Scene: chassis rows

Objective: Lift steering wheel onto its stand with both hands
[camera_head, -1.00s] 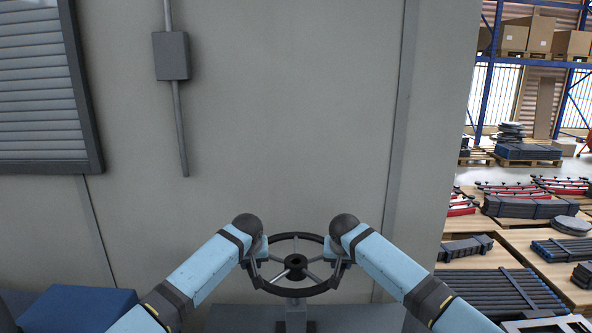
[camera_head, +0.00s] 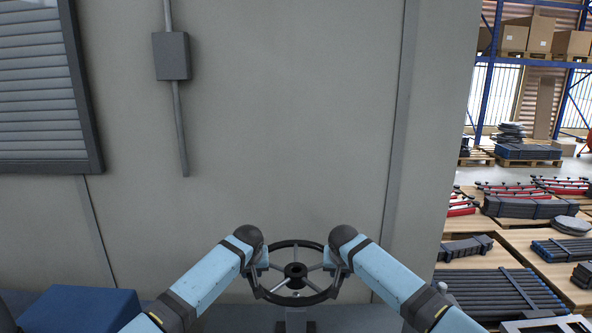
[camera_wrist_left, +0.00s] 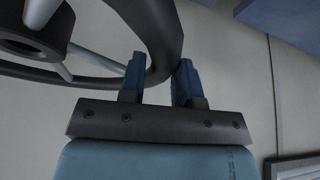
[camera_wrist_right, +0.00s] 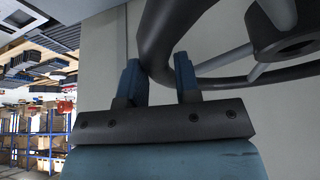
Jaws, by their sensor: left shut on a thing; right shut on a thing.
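The dark steering wheel (camera_head: 296,299) with grey spokes and a black hub is held between my two grippers in the head view, its face tilted up toward the camera. My left gripper (camera_head: 256,272) is shut on the left side of its rim; the left wrist view shows the rim (camera_wrist_left: 165,40) between the blue fingers (camera_wrist_left: 157,80). My right gripper (camera_head: 338,270) is shut on the right side; the right wrist view shows the rim (camera_wrist_right: 155,45) between the fingers (camera_wrist_right: 158,80). A grey stand (camera_head: 296,318) shows just below the wheel. Whether they touch is hard to tell.
A grey wall (camera_head: 290,120) with a conduit box (camera_head: 171,56) stands behind the wheel. A blue box (camera_head: 80,309) is at the lower left. Pallets with dark bars (camera_head: 500,292) and blue shelving (camera_head: 487,85) stand at the right.

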